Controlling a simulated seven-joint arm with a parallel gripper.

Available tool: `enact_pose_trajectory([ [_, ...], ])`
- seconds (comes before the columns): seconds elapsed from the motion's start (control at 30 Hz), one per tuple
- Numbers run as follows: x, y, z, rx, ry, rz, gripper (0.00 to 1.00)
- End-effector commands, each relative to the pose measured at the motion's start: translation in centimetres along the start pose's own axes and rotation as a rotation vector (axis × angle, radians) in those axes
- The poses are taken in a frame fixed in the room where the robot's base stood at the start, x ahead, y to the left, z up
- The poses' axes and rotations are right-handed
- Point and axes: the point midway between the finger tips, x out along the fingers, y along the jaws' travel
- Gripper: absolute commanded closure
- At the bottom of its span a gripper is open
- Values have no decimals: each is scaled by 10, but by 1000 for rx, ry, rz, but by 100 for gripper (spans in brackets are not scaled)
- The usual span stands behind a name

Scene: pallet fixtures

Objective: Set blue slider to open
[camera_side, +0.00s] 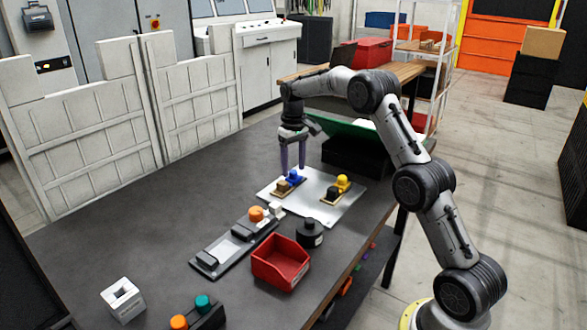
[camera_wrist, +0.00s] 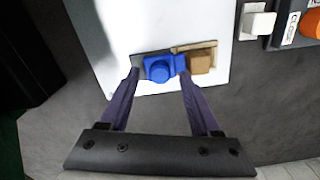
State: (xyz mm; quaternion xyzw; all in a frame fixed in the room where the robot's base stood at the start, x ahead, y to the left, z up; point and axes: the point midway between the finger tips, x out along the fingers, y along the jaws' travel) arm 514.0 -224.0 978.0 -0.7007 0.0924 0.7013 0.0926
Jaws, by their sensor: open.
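My gripper (camera_side: 292,168) is open, fingers pointing down over the slider. In the wrist view its fingertips (camera_wrist: 160,75) appear on either side of the blue part. I cannot tell whether they touch it.
A yellow slider (camera_side: 343,182) with a black block stands on the same plate, to the right. A grey fixture with an orange knob (camera_side: 256,214), a black round container (camera_side: 309,233) and a red bin (camera_side: 281,262) are nearer the camera.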

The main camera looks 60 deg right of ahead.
Motion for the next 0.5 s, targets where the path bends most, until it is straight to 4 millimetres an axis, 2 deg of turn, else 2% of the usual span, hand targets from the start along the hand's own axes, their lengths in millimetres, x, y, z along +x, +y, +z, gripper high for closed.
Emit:
enact_pose_trajectory([
  [0.13, 10, 0, 0, 0, 0, 0, 36],
  [0.43, 13, 0, 0, 0, 1, 0, 36],
  [0.47, 12, 0, 0, 0, 1, 0, 38],
  [0.5, 12, 0, 0, 0, 1, 0, 45],
])
